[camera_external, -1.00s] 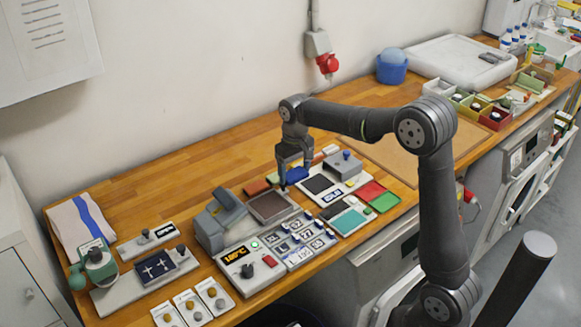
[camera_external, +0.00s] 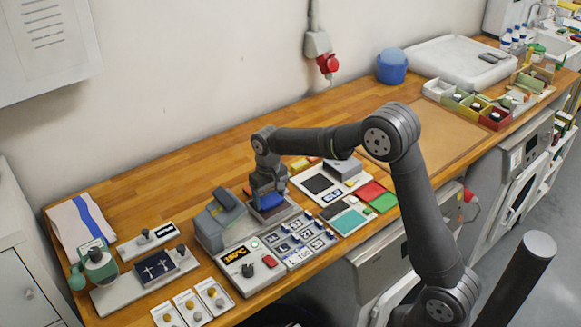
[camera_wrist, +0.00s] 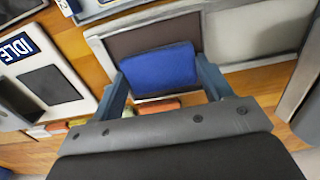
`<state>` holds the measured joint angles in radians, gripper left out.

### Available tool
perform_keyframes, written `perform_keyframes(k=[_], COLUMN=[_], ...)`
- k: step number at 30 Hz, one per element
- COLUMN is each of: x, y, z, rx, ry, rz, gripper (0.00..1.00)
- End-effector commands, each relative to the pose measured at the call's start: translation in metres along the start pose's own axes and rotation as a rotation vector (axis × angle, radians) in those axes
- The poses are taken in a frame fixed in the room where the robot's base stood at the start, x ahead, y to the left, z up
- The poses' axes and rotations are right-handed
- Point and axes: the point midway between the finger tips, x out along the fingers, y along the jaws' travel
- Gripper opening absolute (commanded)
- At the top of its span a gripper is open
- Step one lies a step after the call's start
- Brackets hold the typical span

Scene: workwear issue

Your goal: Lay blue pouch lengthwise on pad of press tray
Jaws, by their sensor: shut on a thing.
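The blue pouch (camera_wrist: 160,72) is between the two fingers of my gripper (camera_wrist: 168,82) in the wrist view. My gripper is shut on it by its left and right ends. The pouch lies across the dark brown pad (camera_wrist: 150,38) of the press tray with its light rim. In the external view the pouch (camera_external: 270,200) shows under my gripper (camera_external: 266,200), over the tray (camera_external: 282,215). I cannot tell whether the pouch touches the pad or hangs just above it. The near part of the pad is hidden by the pouch.
A grey press (camera_external: 220,222) stands just left of the tray. A control panel (camera_external: 240,270) and a panel of number tiles (camera_external: 300,240) lie in front. To the right is a white station with an IDLE label (camera_wrist: 22,45) and a dark pad.

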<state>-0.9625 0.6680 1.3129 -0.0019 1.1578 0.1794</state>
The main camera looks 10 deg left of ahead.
Motion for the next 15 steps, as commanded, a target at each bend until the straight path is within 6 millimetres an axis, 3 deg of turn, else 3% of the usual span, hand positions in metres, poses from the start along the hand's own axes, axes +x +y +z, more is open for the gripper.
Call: perform_keyframes(k=[6,7,9,15], x=[0.0039,0.0033,0.0032,0.0016], y=[0.0001,0.0001,0.0002,0.0003], z=[0.0001,0.0000,0.0001,0.0000], rx=[0.000,0.000,0.000,0.000], ry=[-0.001,0.000,-0.001,0.000], rz=[0.000,0.000,0.000,0.000], gripper=[0.50,0.78,0.92,0.94])
